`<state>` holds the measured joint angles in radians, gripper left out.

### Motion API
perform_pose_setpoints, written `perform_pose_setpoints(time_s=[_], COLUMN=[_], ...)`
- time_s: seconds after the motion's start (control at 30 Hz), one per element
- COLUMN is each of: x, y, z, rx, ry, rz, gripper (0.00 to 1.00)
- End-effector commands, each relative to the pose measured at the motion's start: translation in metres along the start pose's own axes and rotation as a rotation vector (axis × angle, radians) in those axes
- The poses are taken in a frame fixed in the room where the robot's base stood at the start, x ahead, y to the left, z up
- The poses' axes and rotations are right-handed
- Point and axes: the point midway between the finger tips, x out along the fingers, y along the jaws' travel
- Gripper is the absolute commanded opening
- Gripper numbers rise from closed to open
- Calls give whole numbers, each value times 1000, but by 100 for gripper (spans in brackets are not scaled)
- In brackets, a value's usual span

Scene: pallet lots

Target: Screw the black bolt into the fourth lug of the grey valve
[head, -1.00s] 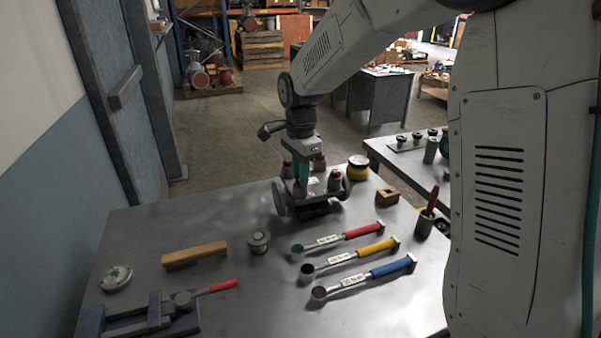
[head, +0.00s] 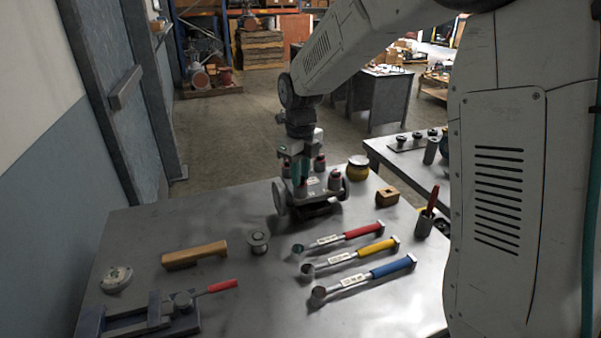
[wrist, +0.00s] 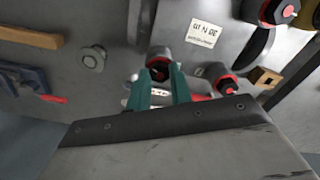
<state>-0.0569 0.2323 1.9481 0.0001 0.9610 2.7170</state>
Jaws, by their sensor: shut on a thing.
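The grey valve (head: 312,207) stands on the workbench in the head view, with a round flange at either side. Its labelled top (wrist: 203,33) shows in the wrist view. Several dark bolts with red bands stand at its corners, one at the right (wrist: 228,86) and one at the upper right (wrist: 278,10). My gripper (head: 300,182) points down over the valve's near left part. In the wrist view its green fingers (wrist: 162,78) are shut on a black bolt (wrist: 159,70) at a red-banded lug. The fingers and red part hide the thread and how deep it sits.
Three wrenches with red (head: 365,230), yellow (head: 380,245) and blue (head: 393,266) handles lie in front of the valve. A wooden-coloured bar (head: 194,255), a spool-like part (head: 258,242) and a vise (head: 150,315) are left. A wooden block (head: 387,196) and yellow-banded jar (head: 358,170) stand right.

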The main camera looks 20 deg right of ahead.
Motion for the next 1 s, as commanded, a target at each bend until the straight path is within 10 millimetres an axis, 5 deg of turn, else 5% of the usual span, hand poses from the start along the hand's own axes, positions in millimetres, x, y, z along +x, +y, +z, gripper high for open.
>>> perform_pose_setpoints(time_s=[0.1, 0.13, 0.2, 0.53, 1.0], x=[0, 0, 0, 0, 0], y=[0, 0, 0, 0, 0], z=[-1, -1, -1, 0, 0], rx=[-1, -2, -2, -54, -766], ry=[2, 2, 2, 1, 0], rz=[0, 0, 0, 0, 0], gripper=[0, 24, 36, 36, 36])
